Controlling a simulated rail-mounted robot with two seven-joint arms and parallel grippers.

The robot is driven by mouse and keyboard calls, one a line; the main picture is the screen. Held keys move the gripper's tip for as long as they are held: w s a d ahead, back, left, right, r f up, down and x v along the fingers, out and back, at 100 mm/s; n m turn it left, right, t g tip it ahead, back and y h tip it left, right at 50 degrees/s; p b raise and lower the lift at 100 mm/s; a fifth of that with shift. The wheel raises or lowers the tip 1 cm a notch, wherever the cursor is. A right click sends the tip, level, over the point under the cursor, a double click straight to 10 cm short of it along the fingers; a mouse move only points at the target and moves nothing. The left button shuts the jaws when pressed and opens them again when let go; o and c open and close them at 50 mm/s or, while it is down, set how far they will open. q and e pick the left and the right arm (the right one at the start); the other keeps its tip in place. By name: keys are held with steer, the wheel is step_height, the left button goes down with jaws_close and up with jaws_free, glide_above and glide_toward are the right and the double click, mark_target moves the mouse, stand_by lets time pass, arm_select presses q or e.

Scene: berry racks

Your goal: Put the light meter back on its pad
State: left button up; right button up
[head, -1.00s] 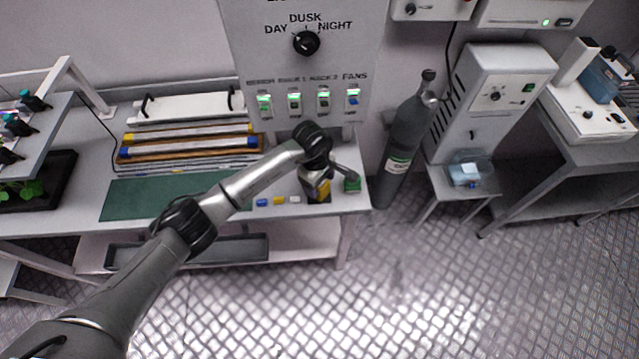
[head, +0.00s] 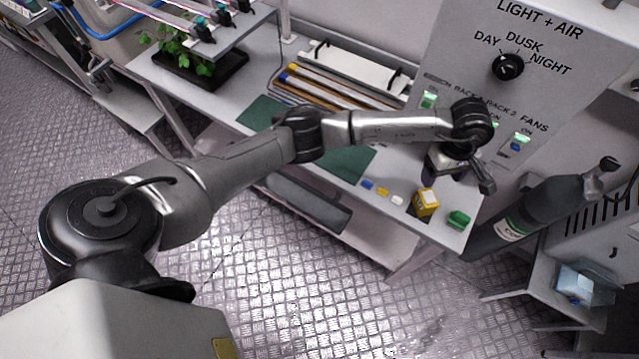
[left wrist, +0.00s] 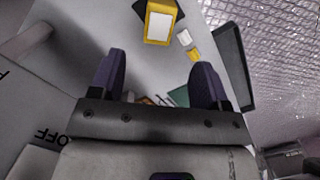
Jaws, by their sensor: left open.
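The light meter, a yellow box with a white face (head: 425,202), stands near the right end of the bench. It also shows at the top of the left wrist view (left wrist: 159,24). A dark square pad (left wrist: 179,13) shows around its edges, so it appears to rest on the pad. My left gripper (left wrist: 157,76) is open, with nothing between its fingers. It is apart from the meter, on the control panel side of it. My right gripper is not in view.
A green block (head: 459,219) stands just right of the meter. Small blue, yellow and white pieces (head: 383,191) lie to its left, beside a green mat (head: 350,162). The control panel (head: 460,60) rises behind. A grey gas cylinder (head: 545,210) stands right of the bench.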

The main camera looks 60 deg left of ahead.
arm_select(q)
steer(key=s+d+n+t+h, duration=0.1)
steer(key=s+d+n+h, duration=0.35)
steer(key=d+h, duration=0.85)
steer(key=s+d+r+n+t+h, duration=0.45)
steer(key=r+n+t, duration=0.25)
steer(key=n, duration=0.2)
steer(key=a+n+t+y, duration=0.95)
steer(key=n+t, duration=0.25)
steer(key=n, duration=0.8)
steer(key=s+a+f+n+g+y, duration=0.4)
steer(key=s+a+f+n+y, duration=0.2)
steer(key=a+f+n+y, duration=0.6)
steer(key=s+f+n+g+h, duration=0.1)
steer(key=s+f+n+g, duration=0.1)
steer(key=s, duration=0.5)
steer(key=s+f+n+g+h, duration=0.1)
steer(key=s+f+n+g, duration=0.2)
steer(key=s+g, duration=0.3)
steer(key=s+f+n+g, duration=0.2)
steer(key=s+n+g, duration=0.2)
steer(key=s, duration=0.5)
steer(key=shift+s+d+f+n+h, duration=0.15)
steer(key=shift+d+f+n+h, duration=0.1)
steer(key=shift+f+n+h, duration=0.25)
steer(key=shift+r, duration=0.2)
